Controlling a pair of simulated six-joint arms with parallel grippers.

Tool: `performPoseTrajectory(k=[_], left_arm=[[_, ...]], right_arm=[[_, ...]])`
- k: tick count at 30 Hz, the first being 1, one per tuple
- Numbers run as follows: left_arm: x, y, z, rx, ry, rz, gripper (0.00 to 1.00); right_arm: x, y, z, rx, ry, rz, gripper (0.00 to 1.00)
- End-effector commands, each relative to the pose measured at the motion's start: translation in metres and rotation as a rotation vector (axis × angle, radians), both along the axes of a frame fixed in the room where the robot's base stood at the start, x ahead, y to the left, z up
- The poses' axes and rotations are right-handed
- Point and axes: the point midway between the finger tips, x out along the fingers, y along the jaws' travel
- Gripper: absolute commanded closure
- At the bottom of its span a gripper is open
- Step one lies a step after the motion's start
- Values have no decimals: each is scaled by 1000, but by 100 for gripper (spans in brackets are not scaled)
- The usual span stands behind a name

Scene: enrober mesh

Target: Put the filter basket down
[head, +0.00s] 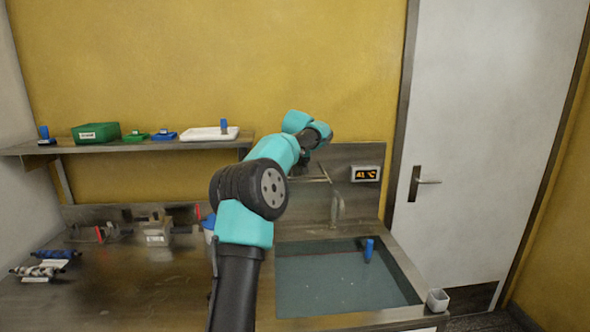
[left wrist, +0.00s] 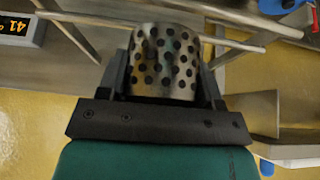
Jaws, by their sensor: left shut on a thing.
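The filter basket (left wrist: 166,62) is a perforated metal cylinder. In the left wrist view it sits between the two dark fingers of my left gripper (left wrist: 164,78), which is shut on it. In the head view my left gripper (head: 304,160) is at the back wall, above the rear of the sink and left of the temperature display; my arm mostly hides it there. Thin metal rods (head: 312,180) stick out from the back panel just below the gripper. In the left wrist view rods pass close by the basket; I cannot tell whether they touch. My right gripper is not in view.
The water-filled sink (head: 400,275) holds a blue-handled thing (head: 369,250). A faucet (head: 338,208) and a display (head: 366,174) are at the back. A wall shelf (head: 180,145) carries green and blue trays and a white tray (head: 210,134).

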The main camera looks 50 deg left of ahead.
Motion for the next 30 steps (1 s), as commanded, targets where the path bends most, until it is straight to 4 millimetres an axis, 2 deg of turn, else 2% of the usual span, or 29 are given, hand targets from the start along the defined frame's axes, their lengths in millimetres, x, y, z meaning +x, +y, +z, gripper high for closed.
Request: performPoseTrajectory(k=[4,16,17,18,25,30], left_arm=[[0,0,-14,1,1,0,68],[0,0,-17,1,1,0,68],[0,0,-18,1,1,0,40],[0,0,-17,1,1,0,36],[0,0,-17,1,1,0,15],[0,0,-17,1,1,0,15]], right_arm=[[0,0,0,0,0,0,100],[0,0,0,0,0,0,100],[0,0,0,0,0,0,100],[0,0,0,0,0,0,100],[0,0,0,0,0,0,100],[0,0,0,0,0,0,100]])
